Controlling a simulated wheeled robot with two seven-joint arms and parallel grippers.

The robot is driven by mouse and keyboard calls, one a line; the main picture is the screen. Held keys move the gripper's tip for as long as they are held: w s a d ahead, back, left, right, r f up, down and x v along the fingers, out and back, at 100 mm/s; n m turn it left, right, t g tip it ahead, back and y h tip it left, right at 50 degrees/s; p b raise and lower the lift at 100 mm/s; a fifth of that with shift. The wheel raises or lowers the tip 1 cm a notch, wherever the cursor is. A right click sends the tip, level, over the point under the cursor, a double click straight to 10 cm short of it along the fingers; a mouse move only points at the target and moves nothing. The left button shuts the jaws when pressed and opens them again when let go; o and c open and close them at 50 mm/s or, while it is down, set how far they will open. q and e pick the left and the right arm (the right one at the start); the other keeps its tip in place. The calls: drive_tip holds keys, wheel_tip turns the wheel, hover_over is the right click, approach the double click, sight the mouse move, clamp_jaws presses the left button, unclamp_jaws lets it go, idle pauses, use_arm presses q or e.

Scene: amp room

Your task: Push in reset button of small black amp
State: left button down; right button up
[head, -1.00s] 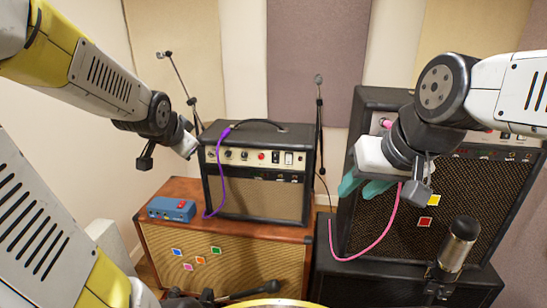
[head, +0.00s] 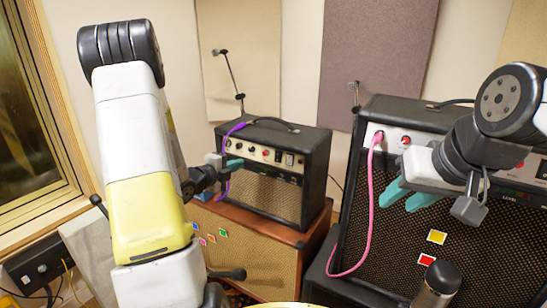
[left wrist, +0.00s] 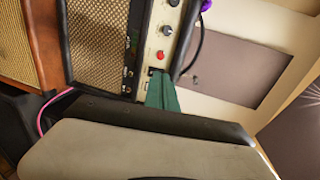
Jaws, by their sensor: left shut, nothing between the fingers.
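The small black amp (head: 316,160) stands upright on the brown wooden cabinet in the head view. Its pale front panel carries knobs, a red round part and dark switches. In the left wrist view I see its grille (left wrist: 100,45) and, on the panel, the red round part (left wrist: 160,55). I cannot read which part is the reset button. My left gripper (head: 236,163) is shut and empty in front of the amp's left side. In the left wrist view its teal fingertips (left wrist: 158,76) appear close to the panel beside the red part; contact cannot be told. My right gripper (head: 405,197) is open and empty.
A large black amp (head: 400,245) with a pink cable (head: 369,205) stands at the right, behind my right gripper. A purple cable runs from the small amp's front. The brown cabinet (head: 268,262) is below. A microphone (head: 440,280) stands at lower right.

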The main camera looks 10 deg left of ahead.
sight(264, 154)
use_arm(q)
drive_tip(key=x, duration=1.4)
drive_tip(key=shift+w+r, duration=0.1)
